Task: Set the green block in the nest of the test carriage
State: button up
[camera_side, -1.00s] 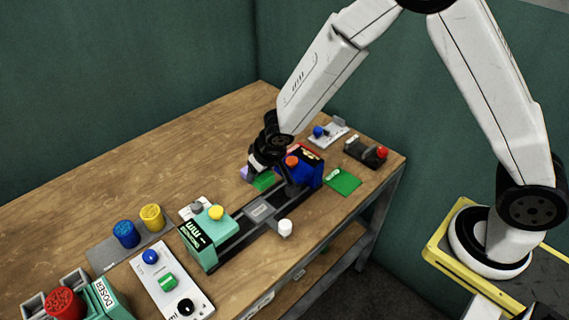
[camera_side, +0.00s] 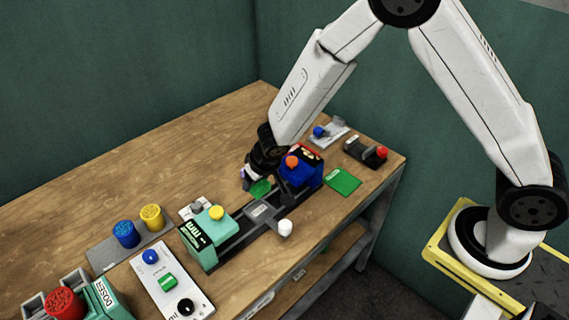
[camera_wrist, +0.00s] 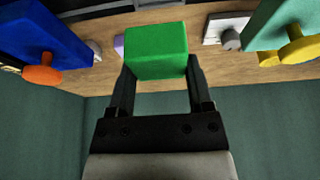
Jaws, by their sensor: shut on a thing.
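My gripper (camera_side: 256,172) is shut on the green block (camera_wrist: 156,52), which shows between the two fingers in the wrist view. In the side view the green block (camera_side: 261,188) is partly hidden by the gripper and sits behind the dark rail (camera_side: 235,231) of a press. The rail runs between a blue end body (camera_side: 298,172) with an orange knob and a teal end body (camera_side: 207,240) with a yellow knob. A grey labelled part (camera_side: 262,210) lies on the rail. I cannot make out the carriage's nest or whether the block touches anything below.
A flat green pad (camera_side: 343,181) lies right of the blue body. A white knob (camera_side: 285,228) stands in front of the rail. A purple thing (camera_wrist: 119,46) is beside the block. Blue and yellow cylinders stand on a grey plate (camera_side: 104,258) at left. The back left of the table is clear.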

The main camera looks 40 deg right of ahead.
jog(key=shift+a+f, duration=0.1)
jog(key=shift+f, duration=0.2)
jog(key=shift+f, duration=0.2)
jog(key=shift+f, duration=2.65)
jog(key=shift+f, duration=0.8)
dwell(0.9)
jog(key=o, duration=1.2)
jog(key=shift+r, duration=0.15)
jog(key=shift+v, duration=3.75)
